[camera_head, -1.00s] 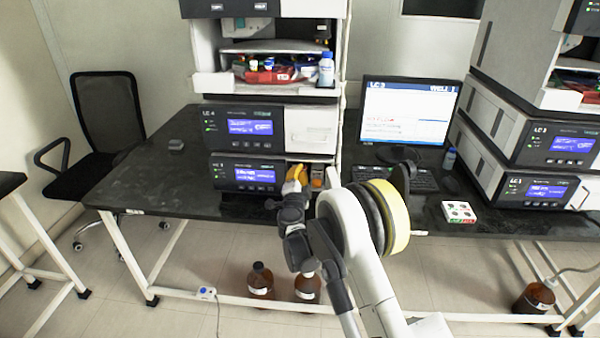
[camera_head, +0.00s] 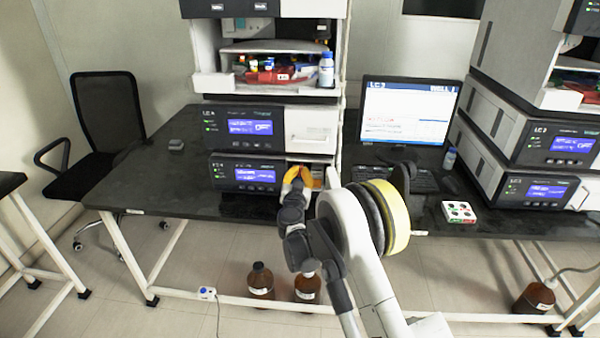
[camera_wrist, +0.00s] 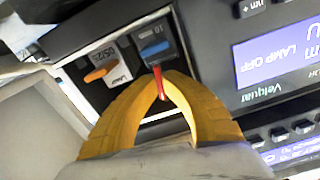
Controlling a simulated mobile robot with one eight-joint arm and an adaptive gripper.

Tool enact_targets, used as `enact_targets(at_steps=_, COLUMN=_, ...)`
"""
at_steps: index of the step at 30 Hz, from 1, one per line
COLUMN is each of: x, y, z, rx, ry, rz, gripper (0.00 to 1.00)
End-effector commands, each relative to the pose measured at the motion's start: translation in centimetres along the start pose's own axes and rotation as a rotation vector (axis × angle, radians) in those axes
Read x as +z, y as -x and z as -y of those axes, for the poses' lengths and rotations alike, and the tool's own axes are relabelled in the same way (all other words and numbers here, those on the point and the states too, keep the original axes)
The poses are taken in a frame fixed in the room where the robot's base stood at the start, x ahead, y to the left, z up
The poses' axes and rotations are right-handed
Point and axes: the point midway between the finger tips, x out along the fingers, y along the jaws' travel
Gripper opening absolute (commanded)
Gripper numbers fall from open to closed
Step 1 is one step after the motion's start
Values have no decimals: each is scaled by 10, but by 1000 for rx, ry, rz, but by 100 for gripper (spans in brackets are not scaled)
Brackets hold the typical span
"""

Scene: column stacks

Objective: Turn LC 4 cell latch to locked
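My gripper (camera_head: 301,178) is at the small open bay on the right of the lower module in the LC 4 stack (camera_head: 242,172). In the wrist view the yellow fingertips (camera_wrist: 162,76) close around a thin red latch lever (camera_wrist: 157,80), which shows between them. The lever sits on a dark cell with a blue part (camera_wrist: 153,48) and points toward my gripper. Beside it is a second cell with an orange lever (camera_wrist: 95,75) lying sideways and a white label. In the head view the fingers hide the cells. The latch's lock markings are not readable.
The LC 4 display (camera_head: 250,127) is above the bay, and a module display (camera_wrist: 275,52) is close right of my fingers in the wrist view. A monitor (camera_head: 408,112), keyboard and small white box (camera_head: 459,212) are to the right.

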Motion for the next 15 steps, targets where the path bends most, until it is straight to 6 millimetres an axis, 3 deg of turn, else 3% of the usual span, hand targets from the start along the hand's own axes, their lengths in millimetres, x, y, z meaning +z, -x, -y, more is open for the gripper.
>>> enact_targets(at_steps=15, x=0, y=0, z=0, rx=0, ry=207, rz=0, gripper=0)
